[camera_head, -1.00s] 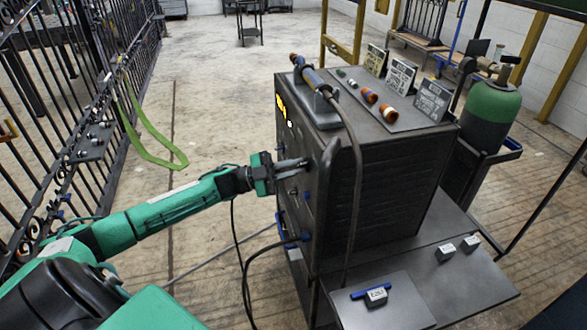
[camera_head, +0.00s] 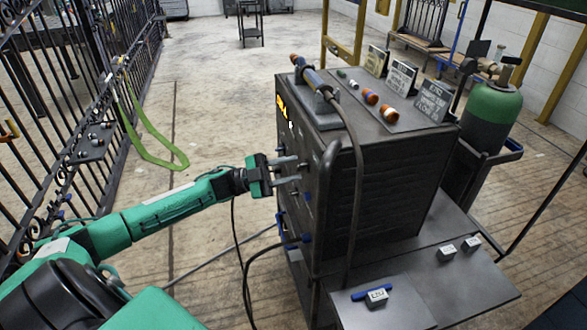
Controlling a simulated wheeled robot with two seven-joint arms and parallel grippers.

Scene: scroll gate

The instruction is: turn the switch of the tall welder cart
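The tall welder cart (camera_head: 390,190) is a dark, ribbed box on wheels in the middle of the view. Its front panel faces left and shows at a steep slant, with yellow lettering at the top and small knobs lower down. My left gripper (camera_head: 297,168) is at this panel, its two fingers apart and pointing right at it. The tips are close to the panel; I cannot tell if they touch it. The switch itself is not clear to see at the fingertips. My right gripper is not in view.
A torch (camera_head: 315,80) lies in a holder on the cart top, its hose running down the near side. A green gas bottle (camera_head: 493,115) stands behind the cart. A black gate (camera_head: 85,100) with a green strap (camera_head: 150,150) is at left. Cables hang below my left arm.

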